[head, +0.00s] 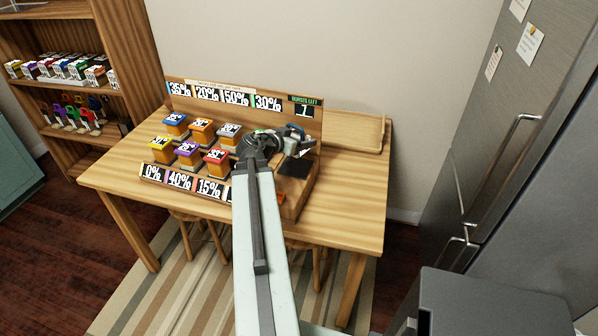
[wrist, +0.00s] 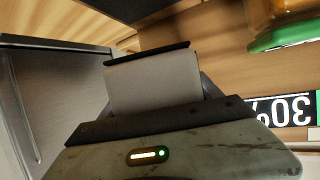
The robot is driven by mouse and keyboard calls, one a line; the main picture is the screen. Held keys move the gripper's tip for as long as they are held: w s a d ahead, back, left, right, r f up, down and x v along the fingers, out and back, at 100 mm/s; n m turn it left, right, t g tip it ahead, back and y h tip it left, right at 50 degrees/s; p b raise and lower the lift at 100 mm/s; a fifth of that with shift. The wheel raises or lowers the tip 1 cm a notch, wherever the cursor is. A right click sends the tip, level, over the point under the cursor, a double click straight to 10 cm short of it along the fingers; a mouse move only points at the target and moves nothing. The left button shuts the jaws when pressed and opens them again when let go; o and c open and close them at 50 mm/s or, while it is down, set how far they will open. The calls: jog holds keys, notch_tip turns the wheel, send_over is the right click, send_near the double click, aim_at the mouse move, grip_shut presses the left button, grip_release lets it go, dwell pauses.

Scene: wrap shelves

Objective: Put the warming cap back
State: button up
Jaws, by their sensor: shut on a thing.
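My gripper (head: 297,140) is over the right part of the wooden rack on the table, above a dark square pad (head: 293,170). It is shut on a pale thing (head: 291,147), mostly hidden by the jaws; I cannot tell whether it is the warming cap. In the wrist view, my gripper (wrist: 152,75) shows a pale grey face under a dark bar. A green-edged orange thing (wrist: 283,22) shows at the wrist view's upper right.
Percent labels run along the rack's back board (head: 222,96) and front edge. A 30% label (wrist: 283,108) shows upside down in the wrist view. The table (head: 350,200) is clear at right. A fridge (head: 480,120) stands right, and a stocked shelf (head: 70,85) left.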

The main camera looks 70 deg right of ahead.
aim_at(300, 163)
notch_tip(300, 163, down, 8)
jog(key=b, duration=0.5)
jog(key=shift+r+b, duration=0.2)
jog(key=shift+b, duration=0.15)
jog(key=shift+r, duration=0.25)
jog(key=shift+f, duration=0.15)
jog(key=o, duration=2)
